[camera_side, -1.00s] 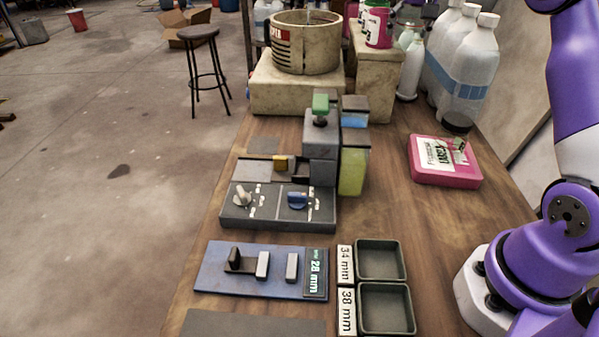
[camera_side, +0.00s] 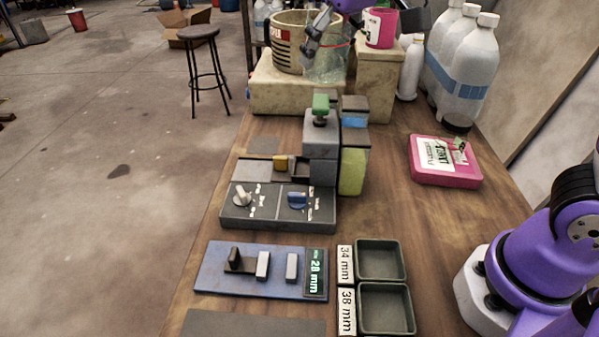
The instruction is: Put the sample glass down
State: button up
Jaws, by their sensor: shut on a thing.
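The sample glass (camera_side: 326,66) is a clear, see-through vessel. A thin red line shows near its upper part. It is in front of the right part of the cream vat (camera_side: 288,48) at the back of the table, overlapping the vat and its block in the picture. My gripper (camera_side: 315,40) comes in from the top and is shut on the glass. The fingers partly cover the glass and the vat's rim. I cannot tell whether the glass touches the block below it.
A pink-labelled container (camera_side: 379,28) stands on a cream pedestal (camera_side: 378,80) right of the vat. White jugs (camera_side: 465,60) and a white bottle (camera_side: 411,70) stand further right. A grey device (camera_side: 322,140), a knob panel (camera_side: 278,207), a pink box (camera_side: 444,162) and green trays (camera_side: 381,260) occupy the table.

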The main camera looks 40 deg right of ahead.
jog(key=s+a+f+n+g+y, duration=0.1)
jog(key=s+a+f+n+y, duration=0.1)
jog(key=a+f+n, duration=0.5)
jog(key=s+a+n+g+y, duration=0.25)
jog(key=a+n, duration=0.35)
jog(key=a, duration=0.6)
jog(key=s+a+f+n+g, duration=0.25)
jog(key=s+a+n, duration=0.35)
jog(key=s, duration=0.3)
jog(key=s+a+f+n+g, duration=0.1)
jog(key=s+a+f+n, duration=0.4)
jog(key=s, duration=0.4)
jog(key=shift+n+h, duration=0.4)
jog(key=shift+h, duration=0.05)
jog(key=w+f, duration=0.1)
jog(key=w, duration=0.2)
jog(key=w+f, duration=0.2)
jog(key=w, duration=0.2)
jog(key=w+f, duration=0.2)
jog(key=w, duration=0.2)
jog(key=shift+w+d+f, duration=0.15)
jog(key=shift+d, duration=0.05)
jog(key=shift+w+f, duration=0.1)
jog(key=shift+f, duration=1.9)
jog(key=shift+f, duration=0.1)
jog(key=o, duration=1.4)
jog(key=shift+f, duration=0.1)
jog(key=shift+c, duration=0.2)
